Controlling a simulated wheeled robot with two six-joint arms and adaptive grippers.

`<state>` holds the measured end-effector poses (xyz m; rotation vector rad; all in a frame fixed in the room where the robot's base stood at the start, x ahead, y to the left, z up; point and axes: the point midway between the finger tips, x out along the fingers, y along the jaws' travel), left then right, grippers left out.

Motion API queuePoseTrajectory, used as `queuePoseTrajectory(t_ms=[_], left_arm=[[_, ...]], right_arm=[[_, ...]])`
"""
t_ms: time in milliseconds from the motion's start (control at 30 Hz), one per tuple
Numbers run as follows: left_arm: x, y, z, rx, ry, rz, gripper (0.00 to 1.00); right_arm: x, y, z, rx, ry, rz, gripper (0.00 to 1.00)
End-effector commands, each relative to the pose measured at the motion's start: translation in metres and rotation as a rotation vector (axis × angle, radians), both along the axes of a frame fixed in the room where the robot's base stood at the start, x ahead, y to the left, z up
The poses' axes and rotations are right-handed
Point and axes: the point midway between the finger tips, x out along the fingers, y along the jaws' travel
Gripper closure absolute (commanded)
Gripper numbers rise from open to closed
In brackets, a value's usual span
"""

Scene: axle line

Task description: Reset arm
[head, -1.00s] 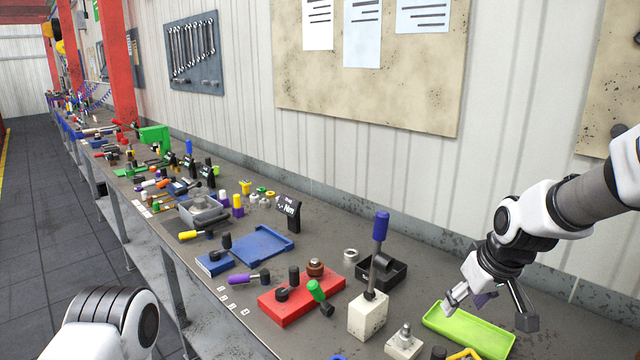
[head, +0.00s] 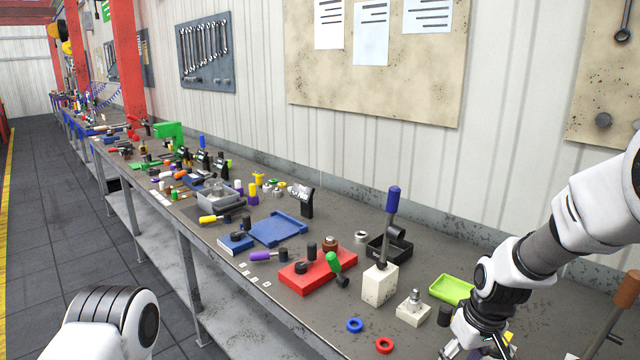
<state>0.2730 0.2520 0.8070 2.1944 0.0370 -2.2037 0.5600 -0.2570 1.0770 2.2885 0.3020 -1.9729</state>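My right arm comes in from the right, bent downward over the near right part of the bench. Its gripper (head: 478,346) is at the bottom edge of the head view, in front of the lime green tray (head: 449,290). The fingers are partly cut off by the frame edge, so I cannot tell whether they are open or shut. A white rounded part of my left arm shows at the lower left; the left gripper is not in view.
The long bench holds a red block (head: 318,271), a white block with a blue-handled lever (head: 380,285), a blue tray (head: 278,229), a blue ring (head: 354,325) and a red ring (head: 384,345). Several tools crowd its far end. The floor aisle (head: 60,220) at left is clear.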

Motion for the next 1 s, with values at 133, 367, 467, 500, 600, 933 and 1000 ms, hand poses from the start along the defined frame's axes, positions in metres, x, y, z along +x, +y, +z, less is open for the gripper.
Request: queuePoseTrajectory(t_ms=[133,367,467,500,600,933,1000], left_arm=[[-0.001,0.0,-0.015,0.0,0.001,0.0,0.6],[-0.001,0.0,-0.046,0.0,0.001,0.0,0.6],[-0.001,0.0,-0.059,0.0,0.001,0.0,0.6],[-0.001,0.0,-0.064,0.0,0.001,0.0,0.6],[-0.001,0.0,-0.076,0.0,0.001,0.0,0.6],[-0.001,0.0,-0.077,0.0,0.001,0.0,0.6],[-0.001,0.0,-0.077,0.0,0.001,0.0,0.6]], right_arm=[[-0.035,0.002,-0.073,-0.003,0.136,0.006,0.43],[-0.143,0.003,-0.226,-0.022,0.384,-0.001,0.43],[-0.204,0.003,-0.284,-0.039,0.46,-0.02,0.43],[-0.228,0.003,-0.302,-0.045,0.482,-0.029,0.43],[-0.289,0.003,-0.341,-0.063,0.513,-0.064,0.43],[-0.296,0.003,-0.348,-0.058,0.183,-0.233,0.43],[-0.289,0.003,-0.348,-0.056,0.153,-0.249,0.43]])
